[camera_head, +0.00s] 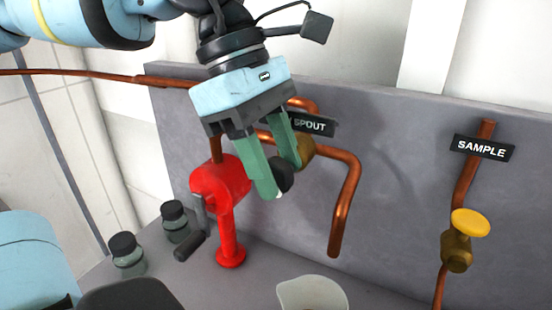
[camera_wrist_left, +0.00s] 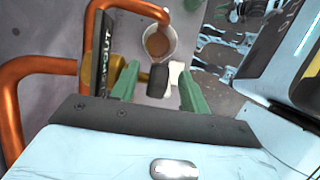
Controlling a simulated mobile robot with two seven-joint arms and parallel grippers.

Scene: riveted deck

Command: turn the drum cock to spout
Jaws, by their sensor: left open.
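The drum cock (camera_head: 305,150) is a brass body on the copper pipe by the SPOUT sign (camera_head: 311,124), with a black handle (camera_head: 286,176). My left gripper (camera_head: 279,180) comes down over it with its green fingers open, partly covering cock and sign. In the left wrist view the black handle (camera_wrist_left: 157,80) lies between the spread fingers, with a gap visible on each side. The brass body (camera_wrist_left: 116,72) is partly behind the left finger there. Whether a finger touches the handle, I cannot tell. My right gripper is not in view.
A red pump-like fitting (camera_head: 228,190) stands left of the cock. The copper spout pipe (camera_head: 346,200) bends down above a pale cup (camera_head: 312,291), brown inside in the wrist view. Dark-capped jars (camera_head: 127,254) stand left. A yellow-knobbed SAMPLE valve (camera_head: 458,245) is at right.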

